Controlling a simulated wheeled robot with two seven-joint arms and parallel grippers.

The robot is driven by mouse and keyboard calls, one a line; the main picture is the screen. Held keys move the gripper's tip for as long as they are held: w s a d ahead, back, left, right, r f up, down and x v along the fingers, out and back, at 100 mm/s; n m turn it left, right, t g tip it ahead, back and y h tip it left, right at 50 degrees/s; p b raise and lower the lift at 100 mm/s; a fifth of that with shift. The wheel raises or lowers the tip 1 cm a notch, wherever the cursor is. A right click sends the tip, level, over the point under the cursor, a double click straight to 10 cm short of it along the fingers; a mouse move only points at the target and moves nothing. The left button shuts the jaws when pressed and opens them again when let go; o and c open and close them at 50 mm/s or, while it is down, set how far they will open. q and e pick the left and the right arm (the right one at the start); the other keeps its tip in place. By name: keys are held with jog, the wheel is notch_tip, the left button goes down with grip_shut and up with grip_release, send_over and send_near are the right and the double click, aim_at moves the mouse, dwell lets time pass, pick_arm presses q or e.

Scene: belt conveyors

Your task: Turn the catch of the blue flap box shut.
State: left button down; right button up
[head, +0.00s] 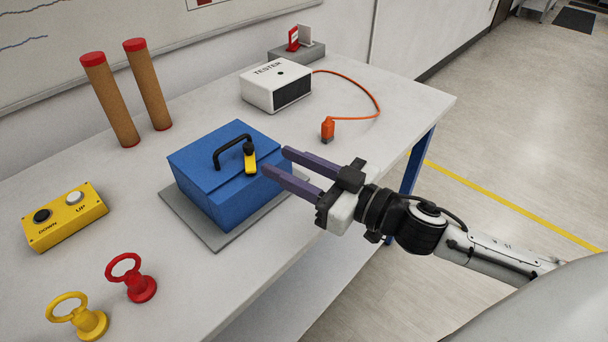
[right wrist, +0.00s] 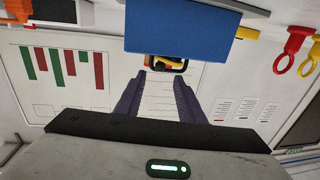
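The blue flap box (head: 215,190) stands on a grey base plate (head: 190,215) on the bench, its lid down. A black arched handle (head: 232,142) is on its top. The catch (head: 251,163) is a yellow lever with a black knob, at the box edge facing my right gripper. My right gripper (head: 275,160) is open and empty, its two purple fingers reaching toward the catch from the right. In the right wrist view, the blue box (right wrist: 190,30) is at the top and the yellow catch (right wrist: 168,64) shows just beyond and between the fingertips (right wrist: 160,76). Contact cannot be told. My left gripper is out of view.
A yellow button box (head: 65,218) is at the left, with yellow (head: 90,322) and red (head: 140,288) ring handles in front. Two brown cylinders (head: 110,105) stand behind. A white tester (head: 275,85) with an orange-cabled plug (head: 327,130) is at the back right.

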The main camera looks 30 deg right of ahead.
jog(key=shift+b+v, duration=0.3)
jog(key=shift+v, duration=1.6)
jog(key=shift+w+r, duration=0.1)
jog(key=shift+c, duration=1.4)
jog(key=m+g+h+p, duration=0.2)
jog(key=m+h+p, duration=0.35)
jog(key=h, duration=0.35)
send_near(250, 150)
jog(key=shift+m, duration=0.25)
jog(key=x, duration=0.7)
jog(key=shift+w, duration=0.4)
jog(key=shift+c, duration=0.2)
